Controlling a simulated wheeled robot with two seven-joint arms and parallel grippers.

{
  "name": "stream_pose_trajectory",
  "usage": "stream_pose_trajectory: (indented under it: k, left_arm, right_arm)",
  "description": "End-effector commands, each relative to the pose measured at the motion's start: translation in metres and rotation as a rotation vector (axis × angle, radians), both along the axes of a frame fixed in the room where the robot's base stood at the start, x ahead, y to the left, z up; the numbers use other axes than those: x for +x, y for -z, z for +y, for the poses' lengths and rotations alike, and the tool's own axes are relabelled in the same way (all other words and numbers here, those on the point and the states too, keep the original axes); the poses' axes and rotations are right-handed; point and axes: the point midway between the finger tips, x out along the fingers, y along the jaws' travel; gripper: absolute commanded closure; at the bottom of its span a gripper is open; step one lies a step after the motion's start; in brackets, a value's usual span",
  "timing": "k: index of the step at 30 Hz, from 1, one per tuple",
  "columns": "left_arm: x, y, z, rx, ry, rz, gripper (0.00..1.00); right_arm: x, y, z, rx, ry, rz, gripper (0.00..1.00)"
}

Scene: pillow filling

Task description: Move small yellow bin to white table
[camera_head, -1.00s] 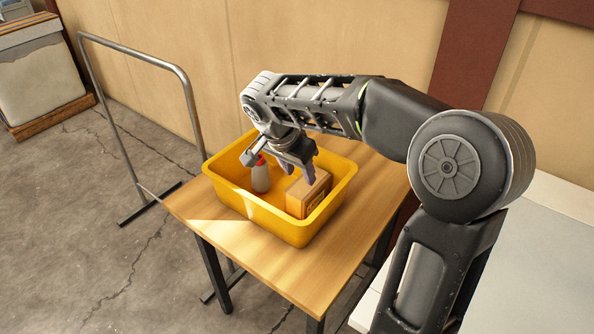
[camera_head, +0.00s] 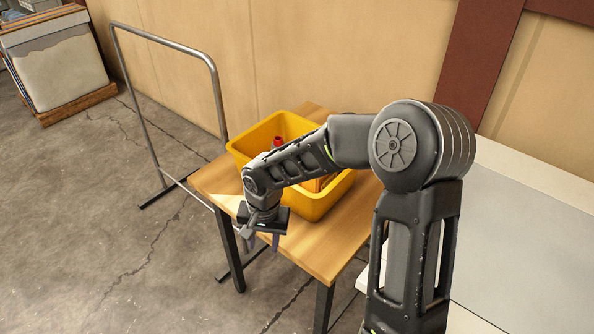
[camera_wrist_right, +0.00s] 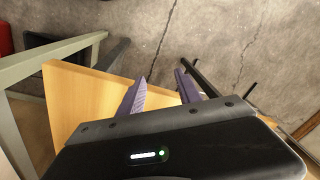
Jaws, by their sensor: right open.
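The yellow bin (camera_head: 272,128) stands on a small wooden table (camera_head: 327,252), its near part hidden behind my right arm. Inside it a red-capped bottle (camera_head: 277,141) shows, and part of a cardboard box (camera_head: 316,184). My right gripper (camera_head: 262,242) is open and empty, pointing down in front of the bin, near the wooden table's front edge. In the right wrist view its fingers (camera_wrist_right: 160,97) are apart, with the wooden table (camera_wrist_right: 80,98) and floor beyond. The white table (camera_head: 530,235) is at the right, partly hidden by my right arm. My left gripper is not in view.
A metal rail frame (camera_head: 216,92) stands on the floor to the left of the wooden table. A large white sack on a pallet (camera_head: 58,72) is at the far left. A beige wall (camera_head: 330,50) closes the back. The visible top of the white table is bare.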

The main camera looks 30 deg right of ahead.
Motion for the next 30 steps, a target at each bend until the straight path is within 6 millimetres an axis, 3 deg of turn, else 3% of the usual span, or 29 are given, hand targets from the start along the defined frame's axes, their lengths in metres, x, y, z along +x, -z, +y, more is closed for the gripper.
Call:
stream_pose_trajectory:
  k: [1,5,8,12,15,18,21,28,30]
  left_arm:
    - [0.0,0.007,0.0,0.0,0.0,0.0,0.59]
    - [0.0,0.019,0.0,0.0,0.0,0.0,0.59]
    - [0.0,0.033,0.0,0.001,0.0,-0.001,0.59]
    - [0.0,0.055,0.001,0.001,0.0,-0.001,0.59]
    - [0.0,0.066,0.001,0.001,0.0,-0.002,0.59]
    - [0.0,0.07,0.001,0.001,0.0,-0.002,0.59]
    - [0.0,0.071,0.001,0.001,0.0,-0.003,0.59]
    - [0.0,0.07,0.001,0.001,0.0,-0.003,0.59]
    - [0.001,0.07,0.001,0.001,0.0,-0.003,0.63]
  right_arm:
    - [-0.006,0.025,0.014,0.031,-0.043,0.013,0.59]
    - [-0.026,0.082,0.056,0.128,-0.163,0.019,0.59]
    - [-0.056,0.139,0.097,0.219,-0.27,0.017,0.59]
    - [-0.12,0.222,0.15,0.317,-0.415,-0.014,0.59]
    - [-0.162,0.259,0.167,0.323,-0.488,-0.037,0.59]
    - [-0.187,0.277,0.171,0.304,-0.536,-0.052,0.59]
    - [-0.197,0.283,0.172,0.289,-0.56,-0.06,0.59]
    - [-0.198,0.283,0.171,0.285,-0.566,-0.065,0.59]
    - [-0.198,0.283,0.171,0.285,-0.566,-0.065,0.63]
